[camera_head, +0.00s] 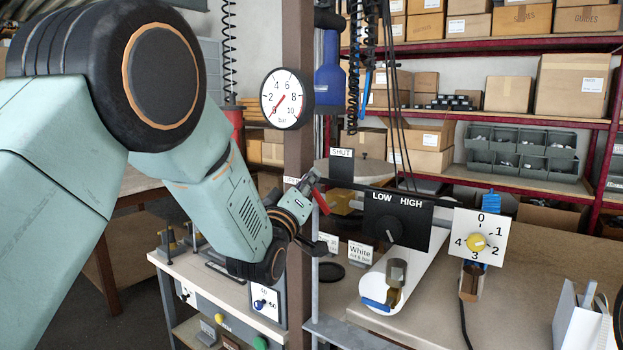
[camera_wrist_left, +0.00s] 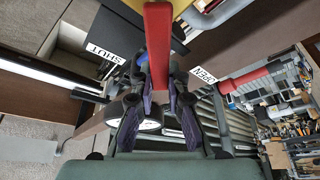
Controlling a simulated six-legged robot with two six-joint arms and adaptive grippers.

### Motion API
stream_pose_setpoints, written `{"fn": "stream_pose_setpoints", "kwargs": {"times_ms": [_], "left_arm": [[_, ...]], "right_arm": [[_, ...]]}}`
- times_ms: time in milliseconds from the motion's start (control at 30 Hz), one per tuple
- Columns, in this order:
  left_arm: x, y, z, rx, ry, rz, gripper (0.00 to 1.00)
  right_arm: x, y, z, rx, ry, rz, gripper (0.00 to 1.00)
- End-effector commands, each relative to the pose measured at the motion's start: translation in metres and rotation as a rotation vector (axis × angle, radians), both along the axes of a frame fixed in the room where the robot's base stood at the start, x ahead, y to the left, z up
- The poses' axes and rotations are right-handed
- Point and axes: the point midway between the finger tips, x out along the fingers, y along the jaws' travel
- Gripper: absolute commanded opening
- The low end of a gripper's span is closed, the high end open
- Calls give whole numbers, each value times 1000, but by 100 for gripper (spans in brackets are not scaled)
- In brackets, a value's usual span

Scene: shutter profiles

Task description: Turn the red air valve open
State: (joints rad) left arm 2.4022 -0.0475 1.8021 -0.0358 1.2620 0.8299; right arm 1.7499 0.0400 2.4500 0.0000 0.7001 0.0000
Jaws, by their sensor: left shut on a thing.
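The red valve handle (camera_head: 321,201) shows as a small piece beside the post in the head view. In the left wrist view the red handle (camera_wrist_left: 158,45) runs straight up the middle, between my fingers. My left gripper (camera_head: 308,183) is at the valve; in the wrist view its dark fingers (camera_wrist_left: 159,90) are shut on the handle from both sides. The SHUT label (camera_head: 341,153) is right of the post; it also shows left of the handle in the wrist view (camera_wrist_left: 105,54). The OPEN label (camera_wrist_left: 203,75) is right of the handle. The valve body is mostly hidden.
A round pressure gauge (camera_head: 287,98) hangs on the brown post (camera_head: 298,50), its red needle slanting down left. A black LOW/HIGH switch panel (camera_head: 397,222) and a white numbered dial (camera_head: 477,238) stand to the right. Black coiled hoses hang above.

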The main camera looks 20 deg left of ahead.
Motion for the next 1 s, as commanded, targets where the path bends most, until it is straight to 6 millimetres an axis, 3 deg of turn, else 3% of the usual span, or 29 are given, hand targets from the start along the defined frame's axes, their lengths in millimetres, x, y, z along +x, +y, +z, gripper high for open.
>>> {"fn": "stream_pose_setpoints", "kwargs": {"times_ms": [600, 1000], "left_arm": [[5, 18, -28, -532, 191, 0, 0], [6, 20, -43, -747, 268, -3, 0]], "right_arm": [[0, 0, 14, 0, 0, 0, 40], [0, 0, 20, 0, 0, 0, 40]]}}
